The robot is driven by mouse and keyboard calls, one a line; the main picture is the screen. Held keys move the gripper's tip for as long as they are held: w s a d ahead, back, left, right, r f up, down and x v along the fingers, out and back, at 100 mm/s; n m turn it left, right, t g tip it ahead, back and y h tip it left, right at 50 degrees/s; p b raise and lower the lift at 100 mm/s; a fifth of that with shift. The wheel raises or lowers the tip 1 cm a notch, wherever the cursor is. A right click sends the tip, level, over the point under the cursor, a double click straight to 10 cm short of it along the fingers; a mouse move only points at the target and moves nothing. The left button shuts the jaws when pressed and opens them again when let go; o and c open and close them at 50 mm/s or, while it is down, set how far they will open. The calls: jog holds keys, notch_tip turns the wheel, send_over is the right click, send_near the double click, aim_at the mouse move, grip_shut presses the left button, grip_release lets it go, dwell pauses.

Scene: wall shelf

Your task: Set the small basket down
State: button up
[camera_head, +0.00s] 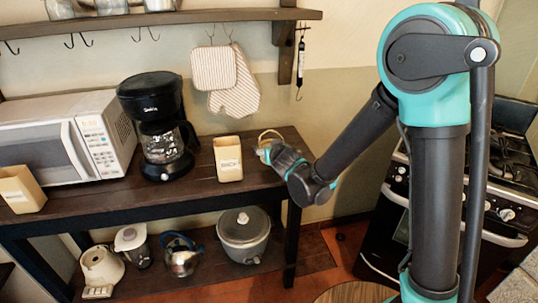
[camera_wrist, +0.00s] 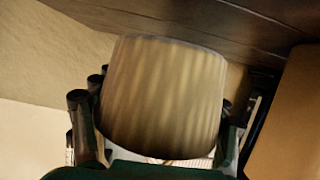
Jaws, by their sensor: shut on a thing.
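The small basket (camera_wrist: 163,95) is a ribbed, tan tapered body that fills the middle of the wrist view. My gripper (camera_wrist: 160,112) is shut on it, with dark fingers on both sides. In the head view the basket's thin arched handle (camera_head: 270,131) shows at the right end of the dark wooden table (camera_head: 205,185). My gripper (camera_head: 268,153) hides most of the body there. I cannot tell whether the basket's bottom touches the tabletop.
A beige open box (camera_head: 228,159) stands just left of the basket. Further left are a black coffee maker (camera_head: 163,148) and a white microwave (camera_head: 70,138). Another beige box (camera_head: 20,188) is at the far left. A stove (camera_head: 480,200) stands right of the table.

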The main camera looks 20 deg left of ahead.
jog(key=shift+f, duration=1.65)
jog(key=o, duration=1.6)
jog(key=shift+f, duration=0.1)
jog(key=v, duration=1.2)
